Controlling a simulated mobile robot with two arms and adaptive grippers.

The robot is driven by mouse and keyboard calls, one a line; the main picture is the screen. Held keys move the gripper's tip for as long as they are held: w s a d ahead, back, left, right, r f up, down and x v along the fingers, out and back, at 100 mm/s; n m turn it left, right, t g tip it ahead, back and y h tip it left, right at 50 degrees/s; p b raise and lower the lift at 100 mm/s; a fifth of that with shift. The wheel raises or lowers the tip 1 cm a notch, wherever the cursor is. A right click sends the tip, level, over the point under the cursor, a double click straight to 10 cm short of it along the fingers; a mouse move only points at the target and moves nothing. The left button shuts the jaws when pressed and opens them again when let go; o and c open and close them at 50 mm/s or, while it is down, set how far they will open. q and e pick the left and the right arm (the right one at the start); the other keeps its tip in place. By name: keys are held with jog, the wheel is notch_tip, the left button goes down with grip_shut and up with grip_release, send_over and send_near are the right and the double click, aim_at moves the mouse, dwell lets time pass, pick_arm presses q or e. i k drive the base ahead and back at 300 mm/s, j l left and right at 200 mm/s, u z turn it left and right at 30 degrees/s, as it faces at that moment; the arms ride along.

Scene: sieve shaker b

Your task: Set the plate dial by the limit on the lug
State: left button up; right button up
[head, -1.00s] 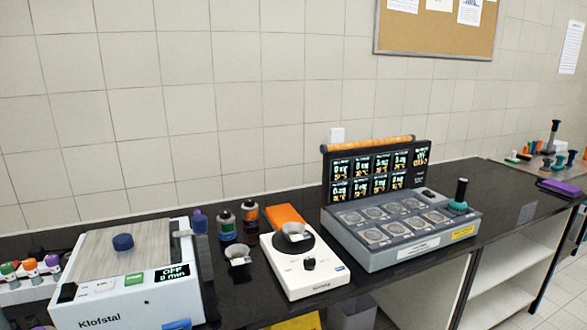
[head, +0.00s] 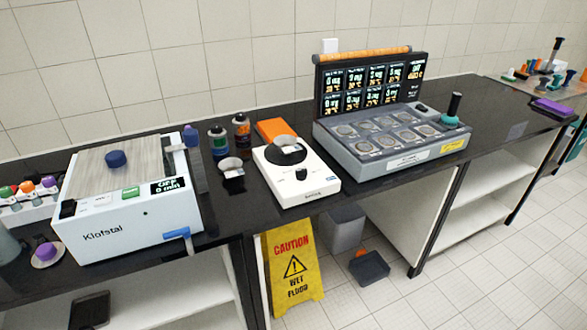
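The white hot plate (head: 296,187) stands on the black bench near the middle of the head view. Its black dial (head: 302,174) is on the sloped front; its setting is too small to read. A small metal dish (head: 285,142) with a pale tab sits on the dark round plate top. Another small dish (head: 232,166) with a pale label stands on the bench to the left of the hot plate. I cannot tell which part is the lug, and no limit is readable. Neither of my grippers is in view.
A white Klofstal box (head: 130,222) stands at left, with two dark bottles (head: 218,141) behind the small dish. An orange block (head: 277,129) lies behind the hot plate. A grey multi-well unit (head: 400,153) stands right. A yellow caution sign (head: 293,270) stands below the bench.

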aim_at(301, 174)
jog(key=i+l+u, duration=0.1)
jog(key=i, duration=0.4)
jog(key=i+l, duration=0.25)
jog(key=i, duration=0.2)
jog(key=i+l+u, duration=0.15)
jog(key=i, duration=0.35)
